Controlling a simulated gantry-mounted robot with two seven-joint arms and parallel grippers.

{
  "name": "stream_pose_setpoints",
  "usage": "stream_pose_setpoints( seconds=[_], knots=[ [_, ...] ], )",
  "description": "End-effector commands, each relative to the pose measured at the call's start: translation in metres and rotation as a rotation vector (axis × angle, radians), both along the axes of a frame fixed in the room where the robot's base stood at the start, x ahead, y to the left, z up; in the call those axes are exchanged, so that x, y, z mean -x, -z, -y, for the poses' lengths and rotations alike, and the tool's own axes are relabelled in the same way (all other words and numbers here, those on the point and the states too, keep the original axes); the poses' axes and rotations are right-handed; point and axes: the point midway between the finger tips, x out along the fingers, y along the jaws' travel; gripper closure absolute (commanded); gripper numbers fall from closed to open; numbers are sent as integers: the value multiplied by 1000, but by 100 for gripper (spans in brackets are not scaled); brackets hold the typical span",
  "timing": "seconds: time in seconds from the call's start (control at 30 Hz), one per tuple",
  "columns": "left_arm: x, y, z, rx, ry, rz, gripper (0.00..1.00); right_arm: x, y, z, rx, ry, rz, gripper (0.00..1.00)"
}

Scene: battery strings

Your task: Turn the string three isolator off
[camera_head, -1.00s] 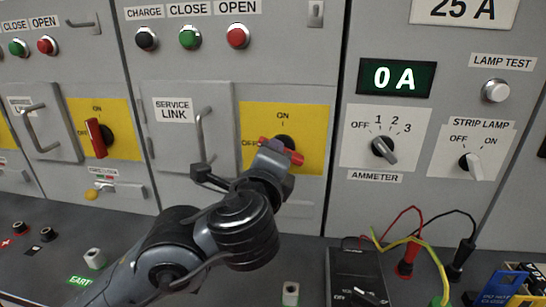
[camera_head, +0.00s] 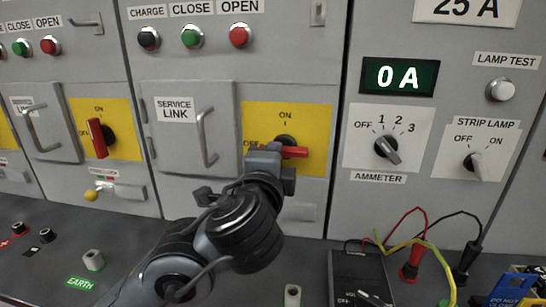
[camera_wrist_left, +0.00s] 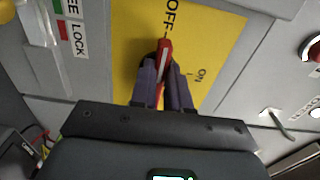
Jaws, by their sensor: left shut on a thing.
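The isolator's red handle (camera_head: 294,152) sits on a yellow plate (camera_head: 318,120) marked ON at the top and OFF at the left. The handle lies about level, in line with the OFF mark; my gripper covers its left part. In the left wrist view the red handle (camera_wrist_left: 165,48) points at the word OFF. My left gripper (camera_head: 268,153) is shut on the handle. Its two dark fingers (camera_wrist_left: 163,72) lie on either side of it in the left wrist view. My right gripper is not in view.
Left of the plate is a service link door (camera_head: 188,125) with a bar handle. Another isolator with an upright red handle (camera_head: 97,138) is further left. The ammeter knob (camera_head: 387,148) is to the right. A meter (camera_head: 360,278) with leads stands on the bench below.

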Motion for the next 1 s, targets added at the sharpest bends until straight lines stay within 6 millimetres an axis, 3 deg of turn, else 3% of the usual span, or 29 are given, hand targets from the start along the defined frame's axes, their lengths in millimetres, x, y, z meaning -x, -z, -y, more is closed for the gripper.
stream_pose_setpoints(
  seconds=[0.2, 0.23, 0.4, 0.77, 1.0],
  knots=[
    [0, 0, 0, 4, 0, -1, 100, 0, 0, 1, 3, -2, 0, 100],
    [0, 0, 0, 4, 0, -1, 83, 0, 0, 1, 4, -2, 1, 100],
    [0, 0, 0, 3, 0, 0, 58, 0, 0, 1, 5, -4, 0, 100],
    [3, -1, 0, 1, 1, 0, 58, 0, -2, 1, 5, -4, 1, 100],
    [32, -2, -4, 1, 2, 0, 58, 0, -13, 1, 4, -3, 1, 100]
  ],
)
